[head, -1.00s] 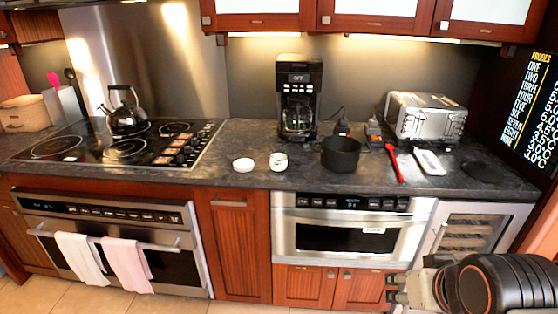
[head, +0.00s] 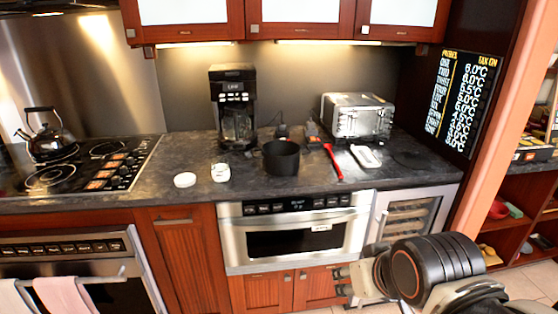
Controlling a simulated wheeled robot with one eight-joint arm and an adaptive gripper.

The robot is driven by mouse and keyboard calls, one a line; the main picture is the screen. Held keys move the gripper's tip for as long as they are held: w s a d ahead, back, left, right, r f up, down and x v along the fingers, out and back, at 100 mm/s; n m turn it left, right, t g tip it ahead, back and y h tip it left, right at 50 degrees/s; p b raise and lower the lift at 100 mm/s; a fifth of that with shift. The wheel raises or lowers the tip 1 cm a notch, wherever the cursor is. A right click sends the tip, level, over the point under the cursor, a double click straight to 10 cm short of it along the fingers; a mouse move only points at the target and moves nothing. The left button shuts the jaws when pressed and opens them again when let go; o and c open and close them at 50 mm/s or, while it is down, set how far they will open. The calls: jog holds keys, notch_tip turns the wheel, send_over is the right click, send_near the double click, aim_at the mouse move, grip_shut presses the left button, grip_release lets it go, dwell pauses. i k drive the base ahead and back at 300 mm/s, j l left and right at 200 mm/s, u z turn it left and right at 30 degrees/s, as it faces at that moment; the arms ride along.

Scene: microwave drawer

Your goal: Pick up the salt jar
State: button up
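A small whitish jar (head: 220,173), which looks like the salt jar, stands upright on the dark counter (head: 330,185), left of the black pot. A flat white round thing (head: 185,180) lies just left of it. My gripper (head: 340,282) is low at the lower right, in front of the lower cabinets, below the counter edge and well apart from the jar. It points left. Its fingers are small and partly merge with the cabinet behind, so I cannot tell how far apart they are.
A black pot (head: 281,157) stands right of the jar, a coffee maker (head: 236,108) behind it. A red utensil (head: 334,162), a white item (head: 365,156) and a toaster oven (head: 357,117) are farther right. The stove with a kettle (head: 47,136) is left. The counter before the jar is clear.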

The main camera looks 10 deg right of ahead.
aim_at(220, 166)
jog(key=i+j, duration=0.1)
jog(key=j, duration=0.25)
jog(key=i+j, duration=0.1)
jog(key=j, duration=0.25)
jog(key=i+j, duration=0.1)
jog(key=j, duration=0.6)
jog(key=i, duration=0.05)
